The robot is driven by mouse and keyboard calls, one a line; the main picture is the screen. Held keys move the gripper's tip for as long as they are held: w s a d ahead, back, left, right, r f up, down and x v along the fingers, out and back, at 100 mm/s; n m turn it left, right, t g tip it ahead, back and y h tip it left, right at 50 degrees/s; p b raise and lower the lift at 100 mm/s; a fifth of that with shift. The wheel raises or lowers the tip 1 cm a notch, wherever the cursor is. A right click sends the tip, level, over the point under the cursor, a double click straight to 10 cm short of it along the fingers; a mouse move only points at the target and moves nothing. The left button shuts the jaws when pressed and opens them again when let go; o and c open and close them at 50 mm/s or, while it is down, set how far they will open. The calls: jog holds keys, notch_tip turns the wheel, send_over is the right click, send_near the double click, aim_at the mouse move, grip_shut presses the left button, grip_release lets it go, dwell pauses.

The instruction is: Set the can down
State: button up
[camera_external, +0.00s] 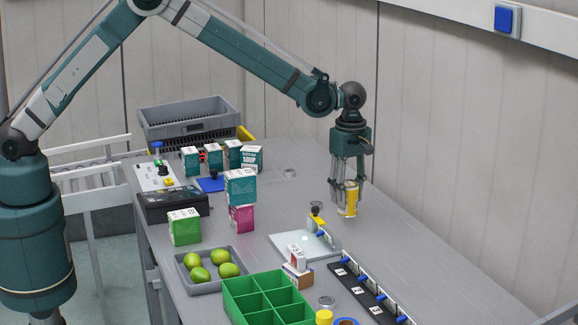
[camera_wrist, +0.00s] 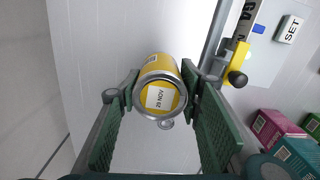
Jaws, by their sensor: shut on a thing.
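A yellow can (camera_external: 348,199) with a silver rim is held by my gripper (camera_external: 345,190) over the right part of the grey table. In the wrist view the can (camera_wrist: 158,90) sits between the two green finger pads of my gripper (camera_wrist: 160,98). The end facing the camera has a label reading "29 NOV". The can looks upright in the external view. I cannot tell whether its base touches the table or hangs just above it.
A white plate with a yellow-topped fixture (camera_external: 305,244) stands left of and nearer than the can. A black strip with blue clips (camera_external: 370,292), a green divided bin (camera_external: 268,298) and a grey tray of limes (camera_external: 183,268) lie nearer. Table around the can is clear.

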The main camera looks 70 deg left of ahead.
aim_at(348, 204)
jog(key=shift+f, duration=0.1)
jog(key=shift+f, duration=1.75)
jog(key=shift+f, duration=0.15)
jog(key=o, duration=1)
jog(key=shift+o, duration=0.2)
jog(key=shift+r, duration=0.2)
notch_tip(348, 204, up, 12)
jog(key=shift+f, duration=0.1)
